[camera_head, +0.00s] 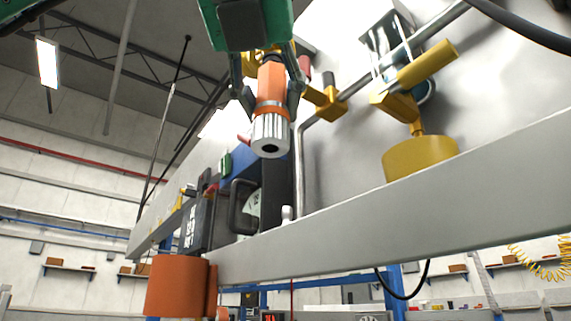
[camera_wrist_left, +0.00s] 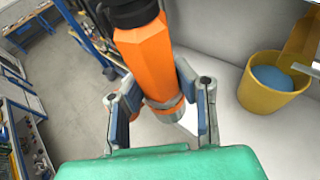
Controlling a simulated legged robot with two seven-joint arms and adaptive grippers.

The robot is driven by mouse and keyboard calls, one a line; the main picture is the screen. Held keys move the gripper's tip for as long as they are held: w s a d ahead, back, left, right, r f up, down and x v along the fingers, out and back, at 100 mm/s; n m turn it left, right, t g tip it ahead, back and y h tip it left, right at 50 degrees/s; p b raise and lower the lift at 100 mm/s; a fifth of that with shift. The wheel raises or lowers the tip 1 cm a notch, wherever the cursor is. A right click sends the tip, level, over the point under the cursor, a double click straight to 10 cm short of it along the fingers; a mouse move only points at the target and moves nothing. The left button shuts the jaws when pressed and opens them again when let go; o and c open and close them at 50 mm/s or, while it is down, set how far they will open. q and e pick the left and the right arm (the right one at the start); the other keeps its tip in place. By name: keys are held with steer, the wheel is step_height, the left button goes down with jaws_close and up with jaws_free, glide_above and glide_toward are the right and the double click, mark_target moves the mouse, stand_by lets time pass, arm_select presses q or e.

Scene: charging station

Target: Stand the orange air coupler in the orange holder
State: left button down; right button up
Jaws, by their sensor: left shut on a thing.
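The orange air coupler (camera_head: 271,85) has an orange body and a ribbed silver end with a dark hole. In the head view its silver end points down and slightly toward me. My left gripper (camera_head: 268,95) comes in from the top, shut on the coupler's body. The left wrist view also shows the coupler (camera_wrist_left: 150,62) between the two fingers (camera_wrist_left: 160,105). The orange holder (camera_head: 177,287) is a cup at the left end of the grey rail, below and left of the coupler, well apart from it. Its inside is hidden. My right gripper is not seen.
The grey rail (camera_head: 400,194) runs from the holder to the right. A yellow holder (camera_head: 420,158) stands behind the rail with a yellow coupler (camera_head: 427,64) above it. Black and blue equipment with a handle (camera_head: 238,205) lies behind the rail, under the held coupler. Open air surrounds the orange holder's left side.

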mark_target(266, 106)
arm_select(q)
steer(key=s, duration=0.2)
steer(key=s+b, duration=0.1)
steer(key=s, duration=0.1)
steer(key=s+a, duration=0.1)
steer(key=s, duration=0.1)
steer(key=shift+s+a+b, duration=0.1)
steer(key=shift+s+b, duration=0.15)
steer(key=shift+b, duration=0.05)
steer(key=w+a, duration=1)
steer(key=w, duration=0.5)
steer(key=shift+w, duration=0.35)
stand_by(1.0)
steer(key=shift+a+f+b, duration=0.1)
steer(key=shift+f+b, duration=0.1)
steer(key=shift+b, duration=0.2)
steer(key=shift+w+f+b, duration=0.2)
steer(key=shift+f+b, duration=1.85)
steer(key=shift+f, duration=0.2)
steer(key=shift+w+f+b, duration=0.25)
steer(key=shift+f+b, duration=1.85)
steer(key=shift+f, duration=0.2)
steer(key=shift+w+f+b, duration=0.2)
steer(key=shift+f+b, duration=1.85)
steer(key=shift+f, duration=0.2)
steer(key=shift+d+f, duration=0.2)
